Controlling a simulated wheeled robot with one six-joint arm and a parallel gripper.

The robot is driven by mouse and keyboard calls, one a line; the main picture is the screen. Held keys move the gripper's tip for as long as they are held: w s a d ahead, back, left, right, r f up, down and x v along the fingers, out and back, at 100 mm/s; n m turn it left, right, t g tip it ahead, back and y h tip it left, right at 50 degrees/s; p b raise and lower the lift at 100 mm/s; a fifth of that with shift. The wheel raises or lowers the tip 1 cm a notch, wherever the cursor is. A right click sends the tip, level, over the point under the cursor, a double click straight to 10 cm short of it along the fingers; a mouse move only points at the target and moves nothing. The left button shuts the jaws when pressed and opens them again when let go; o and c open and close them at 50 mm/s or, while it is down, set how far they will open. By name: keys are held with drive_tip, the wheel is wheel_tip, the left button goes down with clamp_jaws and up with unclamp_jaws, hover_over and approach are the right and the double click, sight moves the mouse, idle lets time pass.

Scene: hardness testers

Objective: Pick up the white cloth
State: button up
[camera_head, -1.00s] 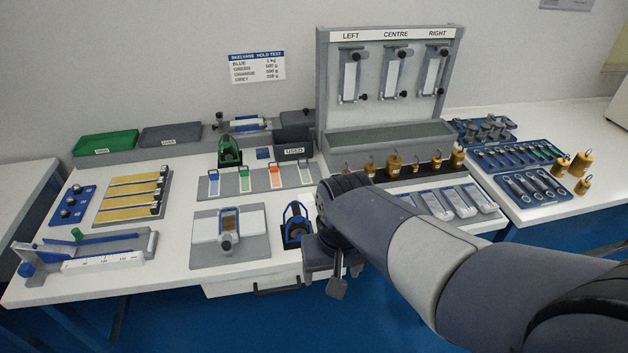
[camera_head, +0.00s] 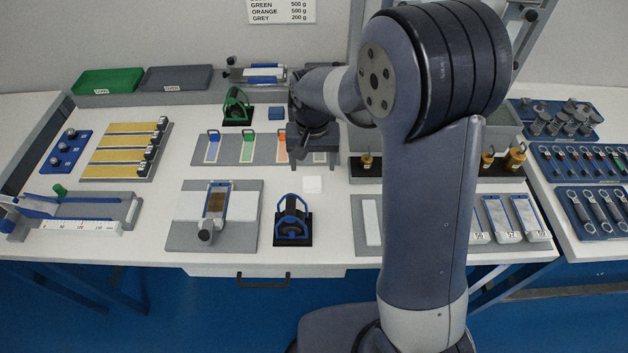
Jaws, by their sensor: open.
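A small white square (camera_head: 313,184), which looks like the folded white cloth, lies flat on the white bench top. It sits just behind the blue-framed holder on a black base (camera_head: 293,221) and right of the grey plate with a slide (camera_head: 214,212). My gripper (camera_head: 314,157) points down over the right end of the coloured-strip board, a little behind the cloth in the picture. It is open and apart from the cloth. Its fingertips are hard to make out against the grey board.
The coloured-strip board (camera_head: 239,150) lies behind the cloth, and a green-framed holder (camera_head: 237,106) stands behind it. Small brass weights (camera_head: 514,160) stand in a row at right, partly hidden by my arm. Grey-framed white blocks (camera_head: 496,218) lie at front right. Bare bench surrounds the cloth.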

sight(312, 182)
drive_tip(key=shift+s+a+f+p, duration=0.1)
drive_tip(key=shift+f+p, duration=0.25)
drive_tip(key=shift+f, duration=2.85)
drive_tip(key=c, duration=1.1)
